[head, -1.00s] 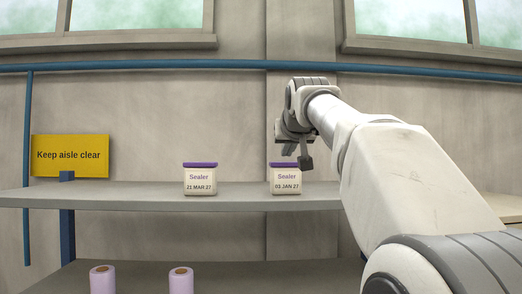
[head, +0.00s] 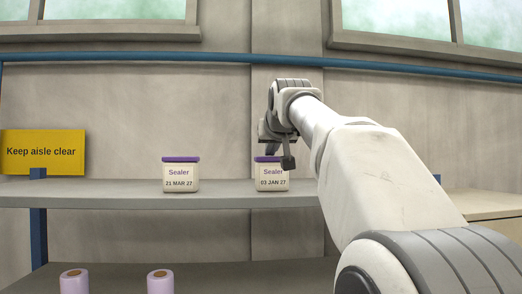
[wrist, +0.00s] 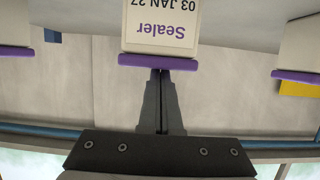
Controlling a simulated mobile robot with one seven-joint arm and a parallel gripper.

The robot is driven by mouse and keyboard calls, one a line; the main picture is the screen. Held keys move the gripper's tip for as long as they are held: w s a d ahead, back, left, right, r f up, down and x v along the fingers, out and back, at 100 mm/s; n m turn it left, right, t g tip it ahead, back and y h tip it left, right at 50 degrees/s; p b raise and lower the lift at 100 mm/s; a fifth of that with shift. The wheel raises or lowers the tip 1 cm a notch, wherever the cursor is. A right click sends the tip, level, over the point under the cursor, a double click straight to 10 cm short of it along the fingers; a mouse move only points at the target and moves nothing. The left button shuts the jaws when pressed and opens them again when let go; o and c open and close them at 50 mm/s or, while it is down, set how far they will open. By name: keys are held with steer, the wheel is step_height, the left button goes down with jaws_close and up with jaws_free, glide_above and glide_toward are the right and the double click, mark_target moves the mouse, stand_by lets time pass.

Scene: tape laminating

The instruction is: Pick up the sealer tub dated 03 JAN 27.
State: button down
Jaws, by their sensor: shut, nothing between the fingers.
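The sealer tub dated 03 JAN 27 (head: 271,180) is a cream tub with a purple lid, upright on the grey upper shelf (head: 110,194). My gripper (head: 272,151) is just above its lid in the head view, and part of my wrist overlaps the lid's right side. In the wrist view the same tub (wrist: 158,30) appears upside down at top centre. My gripper's fingers (wrist: 160,75) are together and empty, their tips at the lid's edge; I cannot tell whether they touch it. A similar tub dated 21 MAR 27 (head: 181,179) stands to the left.
The wrist view shows another purple-lidded tub (wrist: 15,30) at left, its date not visible. A yellow "Keep aisle clear" sign (head: 42,152) is at far left. Purple rolls (head: 160,281) stand on the lower shelf. Shelf between the two labelled tubs is clear.

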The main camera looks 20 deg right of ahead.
steer(key=shift+f, duration=0.3)
steer(key=shift+s+a+f+b, duration=0.15)
steer(key=shift+s+b, duration=0.1)
steer(key=shift+b, duration=0.15)
steer(key=s+a+b, duration=0.2)
steer(key=s+b, duration=0.1)
steer(key=s, duration=0.4)
steer(key=shift+s, duration=0.35)
steer(key=shift+r+p, duration=0.7)
steer(key=shift+r, duration=0.15)
steer(key=shift+w, duration=0.1)
